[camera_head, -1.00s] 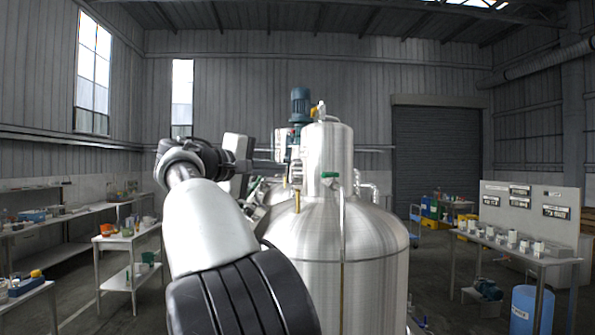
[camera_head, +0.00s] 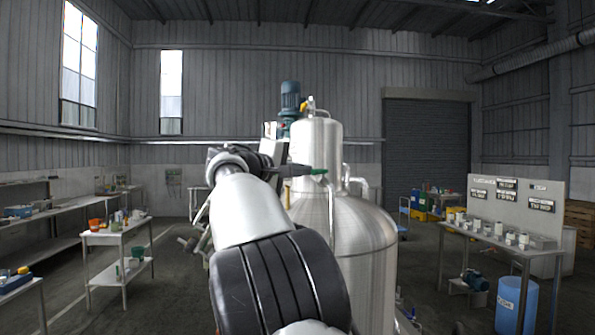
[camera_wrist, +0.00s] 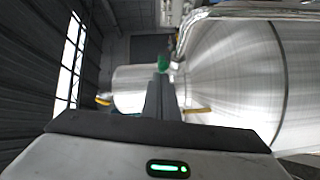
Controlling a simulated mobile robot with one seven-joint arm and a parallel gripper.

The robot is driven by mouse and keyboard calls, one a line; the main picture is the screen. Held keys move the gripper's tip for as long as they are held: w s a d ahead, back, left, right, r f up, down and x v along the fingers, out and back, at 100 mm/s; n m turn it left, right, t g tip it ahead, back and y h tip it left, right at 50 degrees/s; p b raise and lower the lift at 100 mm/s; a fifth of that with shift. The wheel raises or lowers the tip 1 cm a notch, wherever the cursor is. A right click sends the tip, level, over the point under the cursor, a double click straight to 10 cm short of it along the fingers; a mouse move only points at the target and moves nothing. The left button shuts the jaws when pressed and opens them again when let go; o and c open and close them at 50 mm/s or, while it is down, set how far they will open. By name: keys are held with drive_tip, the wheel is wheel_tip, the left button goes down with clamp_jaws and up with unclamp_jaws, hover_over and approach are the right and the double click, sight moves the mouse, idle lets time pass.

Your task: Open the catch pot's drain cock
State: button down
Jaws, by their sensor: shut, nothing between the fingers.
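A green-handled cock (camera_head: 319,171) shows beside the narrow steel vessel (camera_head: 318,142) above the large tank, with a thin pipe running down from it. I take these for the drain cock and the catch pot. In the wrist view the green handle (camera_wrist: 163,62) lies just beyond the tips of my gripper (camera_wrist: 160,76); I cannot tell whether they touch. The dark fingers are together with nothing between them. In the head view my wrist and gripper body (camera_head: 268,152) are left of the green handle, and the fingertips are hard to make out.
The large steel tank (camera_head: 350,230) fills the middle, with a curved pipe (camera_head: 357,184) on its right. A blue motor (camera_head: 290,98) stands behind the narrow vessel. A brass-coloured rod (camera_wrist: 197,110) is near the fingers. Benches stand far left and right.

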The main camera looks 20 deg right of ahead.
sight(314, 170)
drive_tip(key=s+d+n+t+y+b, duration=0.1)
drive_tip(key=b, duration=0.2)
drive_tip(key=s+d+n+t+y+b, duration=0.1)
drive_tip(key=n+t+y+b, duration=0.1)
drive_tip(key=b, duration=0.1)
drive_tip(key=shift+s+f, duration=0.15)
drive_tip(key=shift+s+d, duration=0.15)
drive_tip(key=shift+r, duration=0.2)
drive_tip(key=f+b+v, duration=0.1)
drive_tip(key=b+v, duration=0.4)
drive_tip(key=v, duration=1.2)
drive_tip(key=shift+s+r, duration=0.25)
drive_tip(key=shift+r, duration=0.05)
